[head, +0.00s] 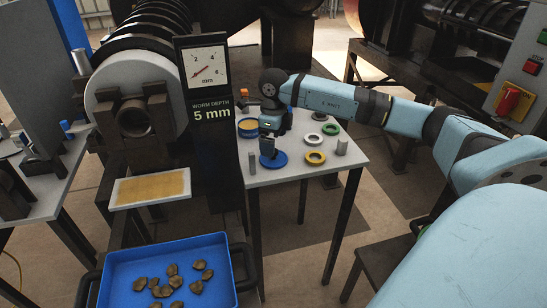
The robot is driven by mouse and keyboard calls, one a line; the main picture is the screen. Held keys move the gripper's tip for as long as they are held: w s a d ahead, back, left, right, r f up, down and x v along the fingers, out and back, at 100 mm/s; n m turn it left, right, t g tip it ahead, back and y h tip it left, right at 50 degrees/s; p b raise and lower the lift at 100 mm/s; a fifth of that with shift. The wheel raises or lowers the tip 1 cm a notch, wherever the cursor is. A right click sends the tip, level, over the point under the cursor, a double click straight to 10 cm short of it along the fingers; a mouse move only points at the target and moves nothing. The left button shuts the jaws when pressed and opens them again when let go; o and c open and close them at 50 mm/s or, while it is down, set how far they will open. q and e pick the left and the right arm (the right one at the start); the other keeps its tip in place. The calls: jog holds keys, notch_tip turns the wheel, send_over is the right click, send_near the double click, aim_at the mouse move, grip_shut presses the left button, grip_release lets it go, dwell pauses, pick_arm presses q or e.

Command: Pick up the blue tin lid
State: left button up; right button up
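The blue tin lid (280,163) lies flat near the front of the small grey table, left of its middle. My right arm reaches in from the right, and its gripper (268,151) points down directly over the lid. The fingertips are at or just above the lid and hide part of it. They are too small and dark to tell whether they are apart, shut or touching the lid. My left gripper is not in view.
The table (290,174) also holds a yellow ring (315,164), a white ring (314,145), a green ring (331,134), a blue-rimmed tin (248,134) and small metal cylinders. A gauge post (222,170) stands close on the left. A blue tray (220,262) with brown pieces is in front.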

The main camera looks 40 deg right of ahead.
jog(key=f, duration=0.3)
jog(key=f+b, duration=0.1)
jog(key=f, duration=0.1)
jog(key=shift+w+f, duration=0.2)
jog(key=shift+w, duration=0.05)
jog(key=c, duration=0.6)
jog(key=shift+r, duration=0.15)
